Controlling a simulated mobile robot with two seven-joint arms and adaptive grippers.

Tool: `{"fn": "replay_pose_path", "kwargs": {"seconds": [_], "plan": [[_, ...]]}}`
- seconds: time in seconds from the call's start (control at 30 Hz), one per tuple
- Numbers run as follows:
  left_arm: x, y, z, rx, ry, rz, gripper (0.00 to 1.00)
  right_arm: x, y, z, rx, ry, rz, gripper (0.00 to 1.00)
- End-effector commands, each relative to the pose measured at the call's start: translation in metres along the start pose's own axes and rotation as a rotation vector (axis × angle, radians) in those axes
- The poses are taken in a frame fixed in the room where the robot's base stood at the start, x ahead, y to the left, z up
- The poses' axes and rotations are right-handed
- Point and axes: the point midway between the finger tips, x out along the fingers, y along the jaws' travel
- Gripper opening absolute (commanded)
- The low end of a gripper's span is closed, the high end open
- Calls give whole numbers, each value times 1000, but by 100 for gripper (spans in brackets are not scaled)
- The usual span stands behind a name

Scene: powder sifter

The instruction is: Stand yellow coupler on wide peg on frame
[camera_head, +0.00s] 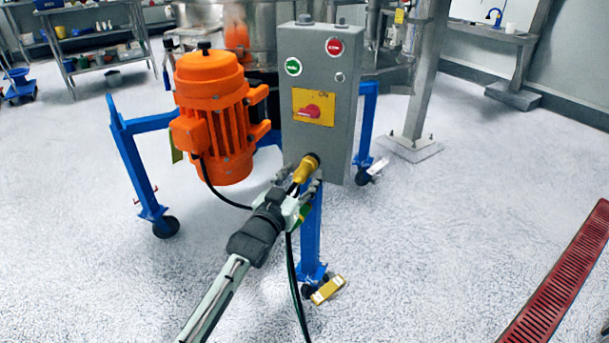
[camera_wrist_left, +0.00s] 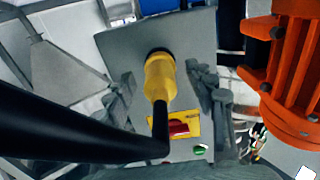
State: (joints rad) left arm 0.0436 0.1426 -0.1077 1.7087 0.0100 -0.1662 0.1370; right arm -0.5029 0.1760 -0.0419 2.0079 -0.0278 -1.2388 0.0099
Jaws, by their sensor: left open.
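The yellow coupler (camera_head: 306,168) is at the lower front of the grey control box (camera_head: 322,140), with its black end toward the box. In the left wrist view the coupler (camera_wrist_left: 160,80) lies between my open fingers, with gaps on both sides, and a thick black cable runs from its near end. I cannot tell whether the coupler is joined to the box. My left gripper (camera_head: 298,183) is open around it. The blue frame (camera_head: 311,235) stands beneath the box. I cannot pick out a wide peg on it. My right gripper is out of view.
An orange motor (camera_head: 215,115) is left of the box, with a black cable near it. A grey pillar (camera_head: 420,90) stands right of the frame. The floor on the right is clear up to a red drain grate (camera_head: 560,285).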

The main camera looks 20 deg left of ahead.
Motion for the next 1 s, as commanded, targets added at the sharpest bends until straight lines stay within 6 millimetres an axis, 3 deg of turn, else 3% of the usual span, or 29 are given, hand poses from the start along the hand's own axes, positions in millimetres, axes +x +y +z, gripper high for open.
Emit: {"fn": "replay_pose_path", "kwargs": {"seconds": [0.3, 1.0], "plan": [[23, 0, -1, 0, 1, 0, 55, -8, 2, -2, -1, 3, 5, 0], [24, 0, -2, 0, 0, 0, 55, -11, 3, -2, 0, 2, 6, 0]]}}
